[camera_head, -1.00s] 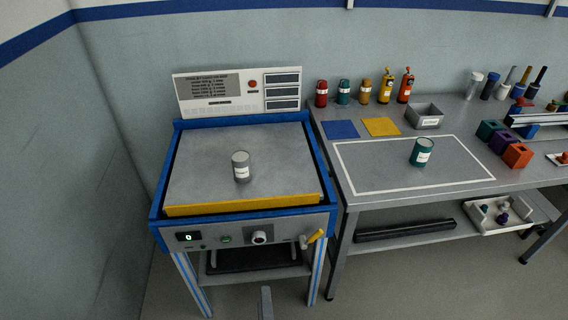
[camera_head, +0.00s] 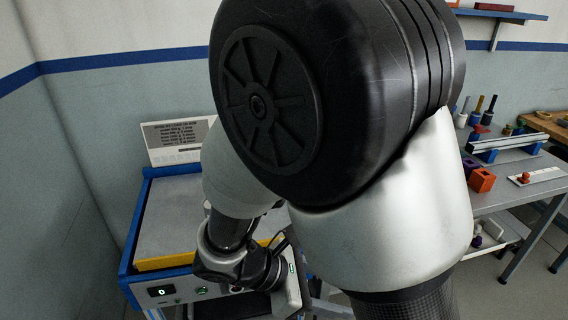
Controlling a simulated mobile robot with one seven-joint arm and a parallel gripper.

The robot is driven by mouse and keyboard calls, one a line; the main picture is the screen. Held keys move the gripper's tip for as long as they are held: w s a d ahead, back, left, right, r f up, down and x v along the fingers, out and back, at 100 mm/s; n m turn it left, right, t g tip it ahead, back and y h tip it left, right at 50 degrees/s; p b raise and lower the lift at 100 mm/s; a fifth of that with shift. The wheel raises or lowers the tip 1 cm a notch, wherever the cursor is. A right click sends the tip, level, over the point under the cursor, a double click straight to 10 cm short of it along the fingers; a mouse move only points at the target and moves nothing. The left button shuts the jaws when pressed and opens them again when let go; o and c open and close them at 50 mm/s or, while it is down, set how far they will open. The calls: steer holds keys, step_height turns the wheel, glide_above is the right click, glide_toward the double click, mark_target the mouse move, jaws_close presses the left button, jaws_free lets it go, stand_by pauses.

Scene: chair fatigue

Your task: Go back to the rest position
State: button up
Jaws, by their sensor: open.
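My arm fills the middle of the head view, with a large black joint and pale grey links close to the camera. Its dark wrist (camera_head: 238,262) hangs low over the front of the blue-framed machine (camera_head: 133,230). I cannot make out any gripper fingers; the end of the arm is hidden or merges with its own links. The grey can and the teal can seen earlier are hidden behind my arm.
The machine's display (camera_head: 161,291) reads 0, and a sign panel (camera_head: 178,140) stands behind it. An orange block (camera_head: 482,180) and a rail (camera_head: 506,142) lie on the bench at the right. Walls close off the left.

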steer(key=s+d+r+m+t+y+p, duration=0.1)
steer(key=r+m+y+p, duration=0.4)
steer(key=r, duration=1)
steer(key=s+d+r+m+t+y+p, duration=0.2)
steer(key=r+m+y+p, duration=0.3)
steer(key=r+m+p, duration=0.4)
step_height(320, 180, up, 7)
steer(key=d+m+t, duration=0.1)
steer(key=m, duration=0.4)
steer(key=shift+s, duration=0.25)
